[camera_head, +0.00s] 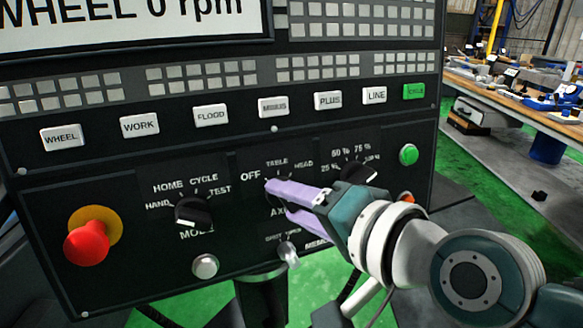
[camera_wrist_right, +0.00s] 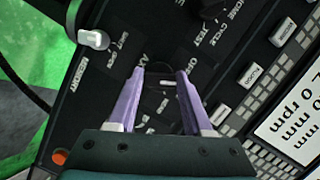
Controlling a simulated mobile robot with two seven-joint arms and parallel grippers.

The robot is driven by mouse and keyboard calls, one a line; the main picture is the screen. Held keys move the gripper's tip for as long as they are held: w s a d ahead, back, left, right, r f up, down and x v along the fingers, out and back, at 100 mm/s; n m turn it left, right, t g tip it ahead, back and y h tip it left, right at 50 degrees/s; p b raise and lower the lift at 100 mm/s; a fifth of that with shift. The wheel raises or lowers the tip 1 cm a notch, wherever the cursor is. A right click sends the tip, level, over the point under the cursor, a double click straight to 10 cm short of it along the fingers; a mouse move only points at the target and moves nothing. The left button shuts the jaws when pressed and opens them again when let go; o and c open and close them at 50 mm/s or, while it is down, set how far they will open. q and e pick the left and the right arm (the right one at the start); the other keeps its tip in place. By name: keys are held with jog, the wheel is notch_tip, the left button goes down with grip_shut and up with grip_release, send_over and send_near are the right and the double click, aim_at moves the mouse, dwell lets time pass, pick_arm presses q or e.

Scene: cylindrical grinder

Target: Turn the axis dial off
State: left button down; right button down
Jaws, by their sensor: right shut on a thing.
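The axis dial is a small black knob with a white pointer line, on the dark control panel. In the wrist view the dial (camera_wrist_right: 165,81) sits between my right gripper's fingertips, dark and hard to make out. In the head view the gripper covers it, below the OFF, TABLE and HEAD labels (camera_head: 276,170). My right gripper (camera_head: 278,198) has lilac fingers and reaches in from the right; its fingers also show in the wrist view (camera_wrist_right: 160,75). They are shut on the dial, one on each side. Which label the pointer faces is unclear. My left gripper is out of view.
The mode dial (camera_head: 193,212) is left of my gripper, and the percent dial (camera_head: 358,173) is close on the right. A red emergency button (camera_head: 87,243) is at far left. A silver switch (camera_head: 288,253) sits just below the gripper. A workbench (camera_head: 500,100) stands at right.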

jog(key=shift+r+n+h+p, duration=0.1)
jog(key=shift+n+h+p, duration=0.3)
jog(key=shift+n+p, duration=0.5)
jog(key=shift+c, duration=1.5)
grip_release()
jog(key=shift+s+d+r, duration=0.1)
jog(key=shift+s+d, duration=0.15)
jog(key=shift+s, duration=0.15)
jog(key=v, duration=0.9)
jog(key=shift+p, duration=0.45)
jog(key=shift+n, duration=0.3)
